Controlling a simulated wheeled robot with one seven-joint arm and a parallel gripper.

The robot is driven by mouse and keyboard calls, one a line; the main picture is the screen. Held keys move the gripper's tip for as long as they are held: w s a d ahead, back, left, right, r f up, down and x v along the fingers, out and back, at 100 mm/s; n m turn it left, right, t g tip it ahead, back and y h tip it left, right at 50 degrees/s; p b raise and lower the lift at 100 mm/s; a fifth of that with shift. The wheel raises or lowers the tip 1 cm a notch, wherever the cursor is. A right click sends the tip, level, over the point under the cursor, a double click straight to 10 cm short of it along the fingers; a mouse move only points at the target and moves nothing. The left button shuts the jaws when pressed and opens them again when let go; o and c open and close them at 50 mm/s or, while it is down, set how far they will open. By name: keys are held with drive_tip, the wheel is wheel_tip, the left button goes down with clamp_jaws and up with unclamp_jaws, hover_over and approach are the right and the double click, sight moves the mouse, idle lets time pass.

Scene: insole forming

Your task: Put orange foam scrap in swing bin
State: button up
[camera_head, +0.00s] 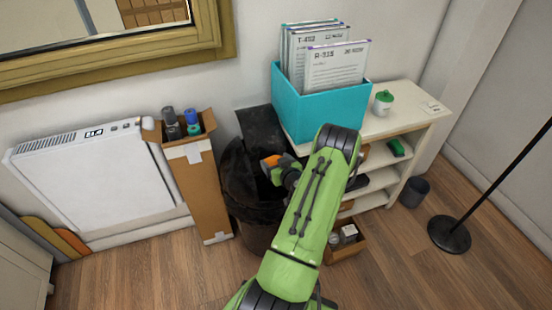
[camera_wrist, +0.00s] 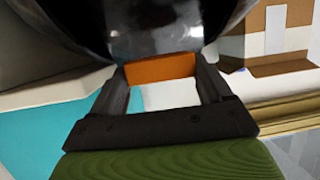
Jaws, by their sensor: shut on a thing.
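The orange foam scrap (camera_head: 270,162) is held at the tip of my gripper (camera_head: 277,167). In the wrist view the scrap (camera_wrist: 160,69) spans between the two dark fingers of my gripper (camera_wrist: 163,77), which are shut on it. The swing bin (camera_head: 240,190), lined with a black bag, stands on the floor, and a dark flat panel (camera_head: 262,130) stands up behind it. The scrap is over the bin's opening in the head view. A glossy dark surface (camera_wrist: 150,35) fills the top of the wrist view. My arm hides the bin's right side.
A tall cardboard box (camera_head: 200,190) with spray cans stands left of the bin. A white shelf (camera_head: 410,115) to the right bears a teal box (camera_head: 320,110) of folders. A white panel heater (camera_head: 90,180) is at the left. A small cardboard box (camera_head: 345,245) sits on the floor.

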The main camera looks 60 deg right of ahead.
wheel_tip(320, 180, down, 10)
drive_tip(key=b, duration=0.4)
drive_tip(key=shift+f, duration=0.2)
drive_tip(key=o, duration=0.9)
drive_tip(key=shift+o, duration=0.2)
drive_tip(key=p+v, duration=0.3)
drive_tip(key=v, duration=1.2)
drive_tip(key=shift+s+a+r+p, duration=0.2)
drive_tip(key=shift+a+p, duration=0.1)
drive_tip(key=shift+p, duration=0.1)
